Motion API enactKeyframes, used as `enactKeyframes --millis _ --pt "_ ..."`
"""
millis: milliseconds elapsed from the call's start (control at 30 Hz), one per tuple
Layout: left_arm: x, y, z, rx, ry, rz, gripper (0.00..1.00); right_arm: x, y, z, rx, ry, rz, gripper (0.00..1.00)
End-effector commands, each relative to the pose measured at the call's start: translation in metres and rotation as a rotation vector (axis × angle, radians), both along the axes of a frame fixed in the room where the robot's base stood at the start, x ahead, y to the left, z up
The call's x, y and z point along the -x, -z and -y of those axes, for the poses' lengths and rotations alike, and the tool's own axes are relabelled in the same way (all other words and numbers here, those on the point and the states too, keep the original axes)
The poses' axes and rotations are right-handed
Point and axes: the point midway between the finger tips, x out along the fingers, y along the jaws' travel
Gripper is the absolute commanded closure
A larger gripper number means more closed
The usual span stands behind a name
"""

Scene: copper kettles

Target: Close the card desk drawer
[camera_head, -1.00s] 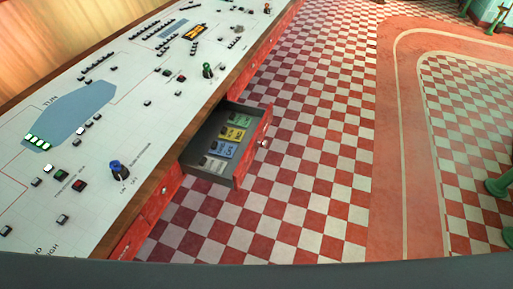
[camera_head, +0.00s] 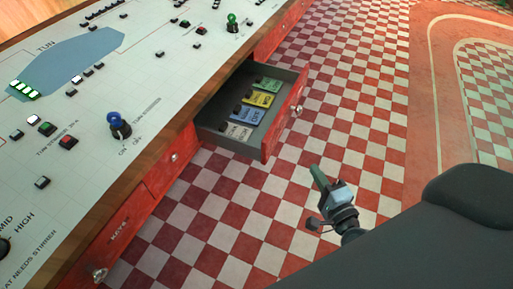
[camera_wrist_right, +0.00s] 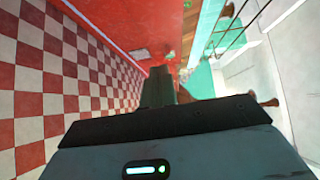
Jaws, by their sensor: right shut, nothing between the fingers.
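The card desk drawer (camera_head: 284,125) is pulled out of the desk front in the head view. It has a red front with a pale knob (camera_head: 297,111), grey walls, and several coloured cards (camera_head: 250,113) lying inside. My right gripper (camera_head: 317,172) is shut and empty, in front of the drawer and a little toward the bottom right, apart from it. In the right wrist view its dark green fingers (camera_wrist_right: 160,90) are together, and a red panel with a pale knob shows beyond them; I cannot tell which panel. My left gripper is not in view.
The desk (camera_head: 95,170) has a white control panel on top with buttons, a blue knob (camera_head: 118,124) and a green knob (camera_head: 232,21). Another closed drawer front (camera_head: 118,237) sits nearer. The red and white checkered floor (camera_head: 215,215) is clear before the desk.

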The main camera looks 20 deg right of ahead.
Motion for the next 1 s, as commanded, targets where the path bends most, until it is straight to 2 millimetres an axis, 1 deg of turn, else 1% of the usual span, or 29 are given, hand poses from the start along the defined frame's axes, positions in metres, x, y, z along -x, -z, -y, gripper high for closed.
enactKeyframes --millis 233,367,467,900,1000 --pt "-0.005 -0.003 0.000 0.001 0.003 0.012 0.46 -0.004 -0.003 0.003 -0.026 0.010 0.015 1.00" --pt "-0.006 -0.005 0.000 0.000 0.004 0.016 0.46 -0.013 -0.003 0.004 -0.024 0.010 0.015 1.00" --pt "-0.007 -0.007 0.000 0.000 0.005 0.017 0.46 -0.027 -0.004 0.005 -0.024 0.010 0.016 1.00" --pt "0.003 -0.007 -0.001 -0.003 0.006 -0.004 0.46 -0.105 -0.004 0.010 -0.022 0.008 0.015 1.00" --pt "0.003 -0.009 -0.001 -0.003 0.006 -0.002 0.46 -0.116 -0.004 -0.001 -0.025 0.008 0.013 1.00"
